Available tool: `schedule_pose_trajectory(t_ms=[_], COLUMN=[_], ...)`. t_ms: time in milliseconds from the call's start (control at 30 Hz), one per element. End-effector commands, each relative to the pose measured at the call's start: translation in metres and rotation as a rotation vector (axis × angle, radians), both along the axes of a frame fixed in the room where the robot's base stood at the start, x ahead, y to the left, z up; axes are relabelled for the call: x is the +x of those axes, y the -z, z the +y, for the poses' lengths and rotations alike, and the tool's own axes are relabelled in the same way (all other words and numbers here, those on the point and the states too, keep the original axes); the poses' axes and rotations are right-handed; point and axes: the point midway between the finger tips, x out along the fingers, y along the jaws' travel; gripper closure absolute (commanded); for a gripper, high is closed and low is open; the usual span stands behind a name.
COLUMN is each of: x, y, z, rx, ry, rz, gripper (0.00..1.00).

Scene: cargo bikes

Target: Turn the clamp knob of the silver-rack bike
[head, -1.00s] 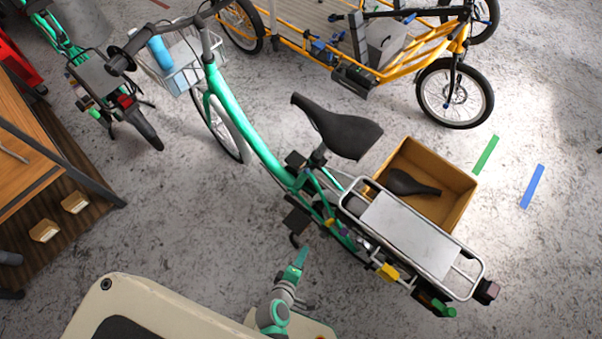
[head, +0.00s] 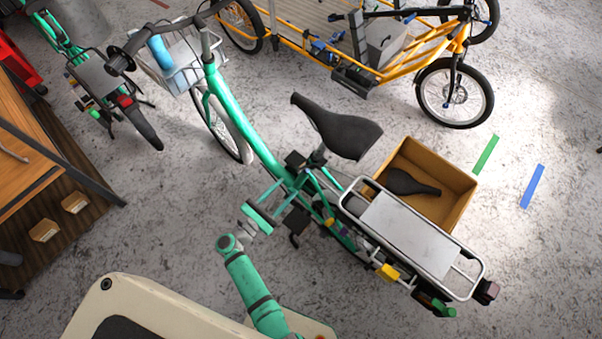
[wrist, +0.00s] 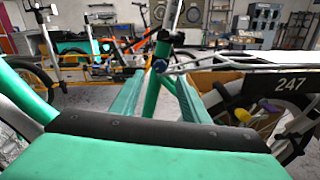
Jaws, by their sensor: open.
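The green bike with the silver rack (head: 412,236) stands in the middle of the head view, its black saddle (head: 336,127) above the seat tube. In the head view I cannot make the knob out below the saddle. My gripper (head: 274,193) is beside the bike's frame, left of the seat tube. In the wrist view its two green fingers (wrist: 160,99) are spread and empty, with the tube and knob beyond and between them.
An open wooden box (head: 455,207) with a spare saddle is behind the rack. A yellow cargo bike (head: 440,62) stands at the back, another green bike (head: 100,80) at the left. A wooden bench (head: 35,150) is at the left edge. Floor between bench and bike is clear.

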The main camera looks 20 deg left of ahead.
Motion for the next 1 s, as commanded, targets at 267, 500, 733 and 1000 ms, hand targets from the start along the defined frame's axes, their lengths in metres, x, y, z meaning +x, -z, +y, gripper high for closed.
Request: schedule_pose_trajectory(t_ms=[267, 500, 733, 1000], x=[0.047, 0.076, 0.085, 0.085], y=[0.000, 0.000, 0.000, 0.000], z=[-0.018, -0.029, -0.032, -0.032], rx=[0.001, 0.003, 0.004, 0.004], ry=[0.003, 0.003, 0.001, 0.001], rz=[0.000, 0.002, 0.002, 0.002], gripper=[0.58, 0.58, 0.58, 0.70])
